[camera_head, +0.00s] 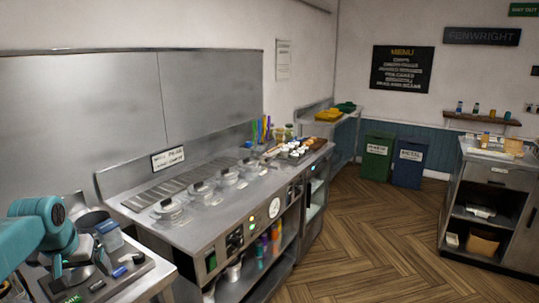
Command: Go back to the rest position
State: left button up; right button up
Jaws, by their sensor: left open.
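My left arm comes in from the lower left, teal with dark joints. Its gripper (74,268) points down over the small side table (150,275) at the lower left. The jaws are open; I see nothing held between them, though the small items close by make this hard to see fully. My right gripper is not in view.
The steel frying range (200,235) with several lidded pans stands beyond. Green (377,157) and blue (409,164) bins stand behind. A cabinet (495,180) is at right. The wooden floor (390,235) between is clear.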

pick_arm(q)
jog(key=w+d+f+m+h, duration=0.1)
jog(key=d+f, duration=0.4)
jog(key=f, duration=0.3)
jog(key=w+d+f+m+h, duration=0.1)
jog(key=w+d+f, duration=0.1)
jog(key=d+f, duration=0.45)
jog(key=s+d+f+g+h, duration=0.1)
jog(key=s+d+f, duration=0.3)
jog(key=d+f, duration=0.3)
jog(key=s+d+f+g+h, duration=0.1)
jog(key=s+d+f, duration=0.3)
jog(key=f, duration=0.4)
jog(key=s+d+f+g, duration=0.1)
jog(key=s+d+f, duration=0.3)
jog(key=s, duration=0.6)
jog(key=s+d+f+h, duration=0.1)
jog(key=s+d+f, duration=0.3)
jog(key=s+d, duration=0.3)
jog(key=s, duration=0.2)
jog(key=shift+s+f+g, duration=0.4)
jog(key=shift+d, duration=0.1)
